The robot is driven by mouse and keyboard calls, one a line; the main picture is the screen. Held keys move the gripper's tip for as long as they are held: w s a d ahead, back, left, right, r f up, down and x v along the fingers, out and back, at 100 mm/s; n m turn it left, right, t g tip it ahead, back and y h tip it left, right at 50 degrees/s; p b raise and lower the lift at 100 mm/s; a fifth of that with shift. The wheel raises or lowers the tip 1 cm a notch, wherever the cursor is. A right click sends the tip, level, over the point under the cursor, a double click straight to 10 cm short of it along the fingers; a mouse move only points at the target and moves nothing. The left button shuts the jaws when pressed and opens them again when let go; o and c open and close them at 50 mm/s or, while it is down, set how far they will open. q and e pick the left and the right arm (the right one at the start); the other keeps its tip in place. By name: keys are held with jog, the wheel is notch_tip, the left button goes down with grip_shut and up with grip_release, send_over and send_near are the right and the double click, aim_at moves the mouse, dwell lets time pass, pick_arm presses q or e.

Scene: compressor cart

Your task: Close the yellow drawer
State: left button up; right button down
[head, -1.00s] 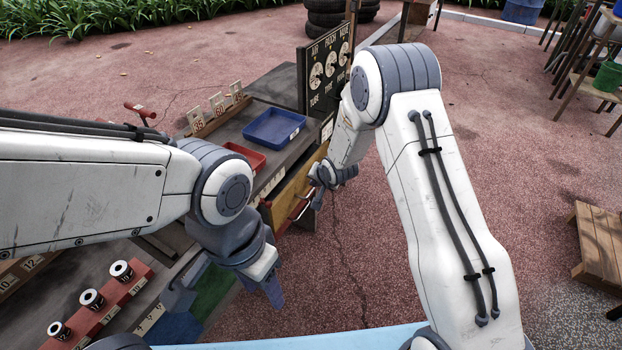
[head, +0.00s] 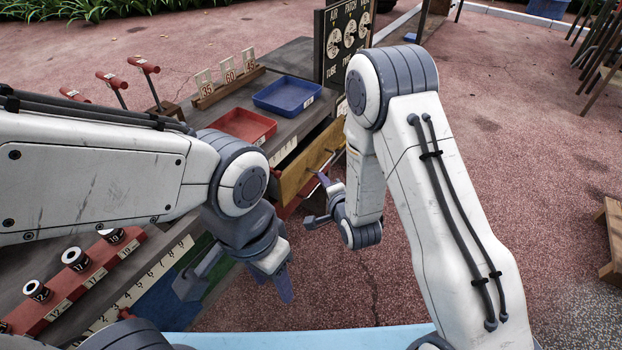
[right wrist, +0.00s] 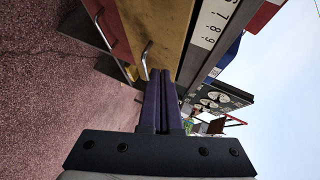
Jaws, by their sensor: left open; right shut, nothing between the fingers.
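The yellow drawer (head: 306,172) is on the side of the cart, below the worktop. Its front stands out from the cart, with a dark gap behind its top edge. In the right wrist view its yellow front (right wrist: 163,25) and metal handle (right wrist: 146,60) show at the top. My right gripper (head: 322,181) is shut and empty, close in front of the drawer; I cannot tell if it touches. Its fingers (right wrist: 162,80) point at the yellow front beside the handle.
A red drawer (right wrist: 112,38) with a handle lies beside the yellow one in the right wrist view. The worktop holds a red tray (head: 243,125), a blue tray (head: 286,94), a dial board (head: 346,45) and a red socket rack (head: 75,281).

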aim_at(302, 158)
jog(key=s+d+m+t+b, duration=0.2)
jog(key=s+m+t+b, duration=0.1)
jog(key=s+t+b, duration=0.15)
pick_arm(q)
notch_tip(302, 158, down, 19)
jog(key=b, duration=1.2)
jog(key=shift+r, duration=0.15)
pick_arm(e)
jog(key=shift+w+a+f, duration=0.1)
jog(key=shift+w+a, duration=0.8)
jog(key=shift+w, duration=1.1)
jog(key=shift+w+a+f, duration=0.1)
jog(key=shift+w+a, duration=0.8)
jog(key=shift+w, duration=1.15)
jog(key=shift+w+a+f, duration=0.1)
jog(key=shift+w+a, duration=0.8)
jog(key=shift+w, duration=1.1)
jog(key=shift+w+a+b, duration=0.2)
jog(key=shift+w+a, duration=0.15)
jog(key=shift+a, duration=0.2)
jog(key=shift+w+a+b, duration=0.2)
jog(key=shift+w+a, duration=0.15)
jog(key=shift+a, duration=0.2)
pick_arm(q)
jog(key=shift+f, duration=0.2)
pick_arm(e)
jog(key=shift+d, duration=0.1)
